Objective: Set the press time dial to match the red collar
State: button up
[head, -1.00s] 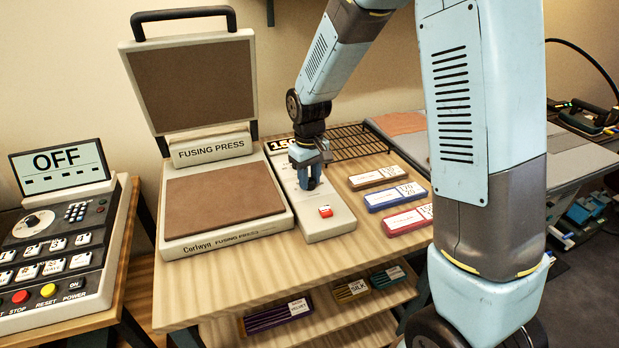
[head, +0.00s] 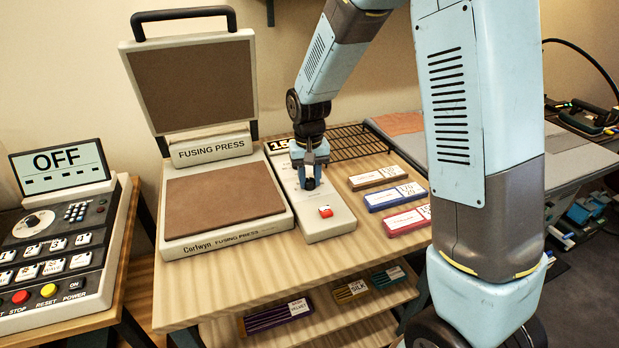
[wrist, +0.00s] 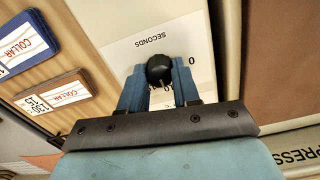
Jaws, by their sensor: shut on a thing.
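The press time dial is a black knob (wrist: 160,69) on a pale scale marked SECONDS in the wrist view. My gripper (head: 310,181) points down over the beige control box (head: 331,230), with its blue fingers on either side of the knob, shut on it. The fingers and the knob hide most of the scale numbers, so the setting cannot be read. The red collar pack (head: 404,221) lies at the right of the table, its label partly hidden behind my arm.
The open fusing press (head: 220,203) stands left of the box, close beside it. A red button (head: 325,211) is on the box's front part. Blue (head: 384,201) and brown (head: 372,180) collar packs lie to the right. A black wire rack (head: 355,142) is behind.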

aim_at(310, 180)
jog(key=shift+w+r, duration=0.1)
jog(key=o, duration=1.1)
jog(key=shift+c, duration=0.2)
notch_tip(310, 180, up, 14)
jog(key=shift+f, duration=0.2)
jog(key=s+d+r+t, duration=0.3)
jog(key=s+d+r, duration=0.6)
jog(key=s+d, duration=0.2)
jog(key=s+d+t, duration=0.1)
jog(key=s+d, duration=0.2)
jog(key=s, duration=0.3)
jog(key=s+d+r+m+t, duration=0.1)
jog(key=s+d, duration=0.2)
jog(key=s, duration=0.4)
jog(key=shift+d+t, duration=0.3)
jog(key=shift+d, duration=0.05)
